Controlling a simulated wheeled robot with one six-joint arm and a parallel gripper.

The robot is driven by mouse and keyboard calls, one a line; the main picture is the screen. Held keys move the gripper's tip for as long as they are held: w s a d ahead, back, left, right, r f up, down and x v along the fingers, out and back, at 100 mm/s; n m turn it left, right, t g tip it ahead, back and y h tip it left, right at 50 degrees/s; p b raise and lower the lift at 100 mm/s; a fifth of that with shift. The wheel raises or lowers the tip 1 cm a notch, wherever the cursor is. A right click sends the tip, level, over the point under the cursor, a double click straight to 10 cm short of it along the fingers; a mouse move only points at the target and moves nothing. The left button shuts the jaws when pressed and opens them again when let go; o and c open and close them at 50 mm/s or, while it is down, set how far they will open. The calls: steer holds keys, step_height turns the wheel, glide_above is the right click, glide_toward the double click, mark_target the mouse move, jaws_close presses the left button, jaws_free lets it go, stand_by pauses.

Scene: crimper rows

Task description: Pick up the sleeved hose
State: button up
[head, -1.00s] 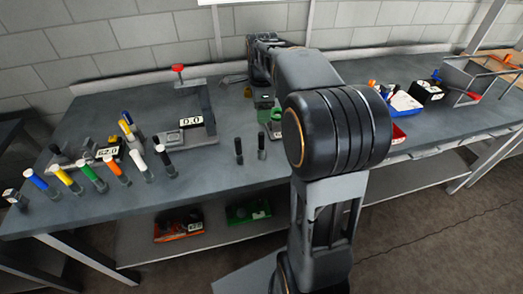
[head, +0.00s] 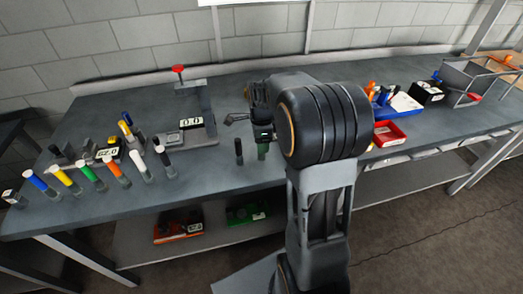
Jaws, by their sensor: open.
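Several short upright pieces with coloured upper parts stand in a row at the left of the bench, among them blue (head: 37,180), yellow (head: 65,177), green (head: 90,172), orange (head: 115,167), white (head: 140,160) and black (head: 161,155) ones. A dark upright piece (head: 238,150) and a partly hidden dark and green one (head: 262,150) stand near the middle. I cannot tell which is the sleeved hose. My gripper (head: 230,119) is open, pointing left, above the bench behind the dark upright piece. No object shows between its fingers.
A press with a red knob (head: 178,69) and a "0.0" display (head: 190,123) stands left of my gripper. A "62.0" display (head: 108,152) is behind the row. A red tray (head: 389,134) and blue bin (head: 401,105) are at right. Bins sit on the lower shelf (head: 130,245).

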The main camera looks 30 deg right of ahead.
steer(key=shift+f, duration=0.25)
jaws_close()
stand_by(0.3)
